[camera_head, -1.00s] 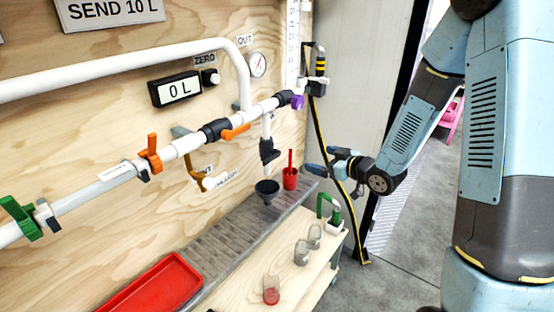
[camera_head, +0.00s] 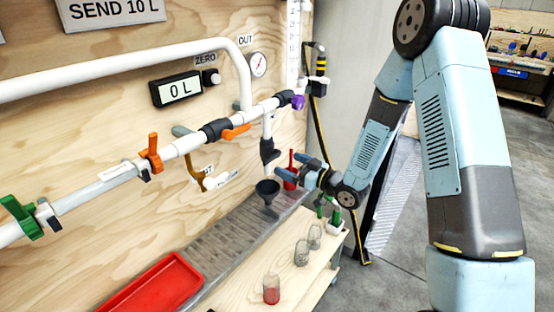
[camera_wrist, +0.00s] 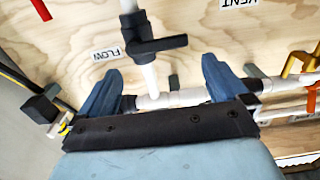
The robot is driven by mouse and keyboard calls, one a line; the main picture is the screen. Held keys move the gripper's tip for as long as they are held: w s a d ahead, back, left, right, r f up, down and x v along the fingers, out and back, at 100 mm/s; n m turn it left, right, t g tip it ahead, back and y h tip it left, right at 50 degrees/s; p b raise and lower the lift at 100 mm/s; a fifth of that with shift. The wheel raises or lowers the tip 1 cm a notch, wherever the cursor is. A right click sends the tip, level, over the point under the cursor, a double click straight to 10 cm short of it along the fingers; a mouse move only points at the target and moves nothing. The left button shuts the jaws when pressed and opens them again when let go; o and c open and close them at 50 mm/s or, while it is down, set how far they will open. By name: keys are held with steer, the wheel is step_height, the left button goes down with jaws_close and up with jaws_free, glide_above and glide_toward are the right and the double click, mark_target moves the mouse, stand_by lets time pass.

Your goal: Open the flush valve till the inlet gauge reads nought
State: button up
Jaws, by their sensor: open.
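No label reading flush is legible, so I cannot tell for certain which handle is the flush valve. A black-handled valve (camera_head: 267,150) sits on a short white pipe hanging from the main line above a dark funnel (camera_head: 267,188). A black-handled valve (camera_wrist: 155,44) also shows in the wrist view, beyond my fingers. The only dial seen is the gauge labelled OUT (camera_head: 258,64); no inlet gauge is identifiable. My gripper (camera_head: 307,168) is open and empty, to the right of the funnel. In the wrist view its blue fingers (camera_wrist: 158,82) are spread apart, touching nothing that I can make out.
Orange handles (camera_head: 154,153), a green handle (camera_head: 21,217) and a purple handle (camera_head: 298,102) line the pipe. The counter reads 0 L (camera_head: 178,89). Jars (camera_head: 302,252) and a red tray (camera_head: 150,292) are below.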

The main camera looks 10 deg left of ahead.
mark_target(273, 157)
steer(key=x, duration=0.6)
steer(key=shift+w+a, duration=0.15)
steer(key=shift+a, duration=0.15)
